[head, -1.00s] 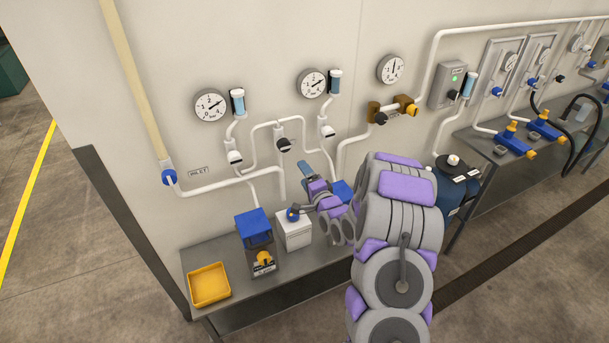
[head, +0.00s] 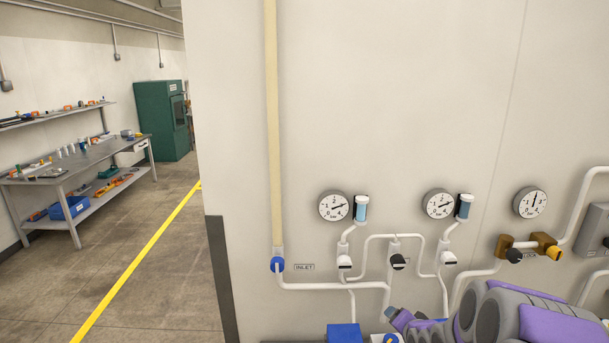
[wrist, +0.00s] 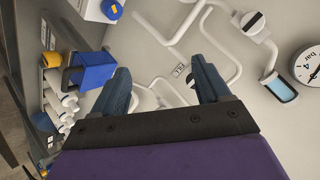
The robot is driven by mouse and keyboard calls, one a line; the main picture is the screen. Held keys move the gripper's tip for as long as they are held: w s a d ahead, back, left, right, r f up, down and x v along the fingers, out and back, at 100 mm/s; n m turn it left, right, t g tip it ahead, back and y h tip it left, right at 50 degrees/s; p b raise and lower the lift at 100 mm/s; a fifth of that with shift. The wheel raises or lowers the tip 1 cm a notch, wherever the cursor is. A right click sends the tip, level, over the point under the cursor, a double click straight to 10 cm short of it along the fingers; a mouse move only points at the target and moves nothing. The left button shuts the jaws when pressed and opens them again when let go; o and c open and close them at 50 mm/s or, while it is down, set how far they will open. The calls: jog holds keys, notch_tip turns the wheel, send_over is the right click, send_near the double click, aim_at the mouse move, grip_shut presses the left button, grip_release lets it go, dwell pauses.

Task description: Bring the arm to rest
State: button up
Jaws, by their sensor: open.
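My arm (head: 520,318) shows at the lower right of the head view, reaching toward the piped wall. My gripper (head: 392,314) is small there, near the bottom edge and in front of the wall. In the wrist view my gripper (wrist: 161,84) has its two blue-grey fingers spread wide apart. The gap between them is empty, with wall and white pipes behind it. Nothing is held, and no contact with the pipes shows.
A blue-topped unit (wrist: 92,70) and a white box (wrist: 92,8) show near the fingers. Gauges (head: 334,206) and white pipes (head: 335,286) line the wall. A workbench (head: 85,160) and green cabinet (head: 172,120) stand far left; the floor (head: 165,275) between is clear.

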jog(key=s+a+n+g+b, duration=0.2)
jog(key=s+a+n+g, duration=0.1)
jog(key=s, duration=1.1)
jog(key=s+a+r+n+g+b, duration=0.1)
jog(key=s+a+n+g+b, duration=0.1)
jog(key=s, duration=1.3)
jog(key=s+a+r+n+g+b, duration=0.1)
jog(key=s+a+n+g, duration=0.3)
jog(key=s, duration=1)
jog(key=a+g+b, duration=0.1)
jog(key=a+g, duration=0.1)
jog(key=g, duration=0.1)
jog(key=shift+s+a+r+b, duration=0.15)
jog(key=shift+a+r+b, duration=0.1)
jog(key=shift+b, duration=0.05)
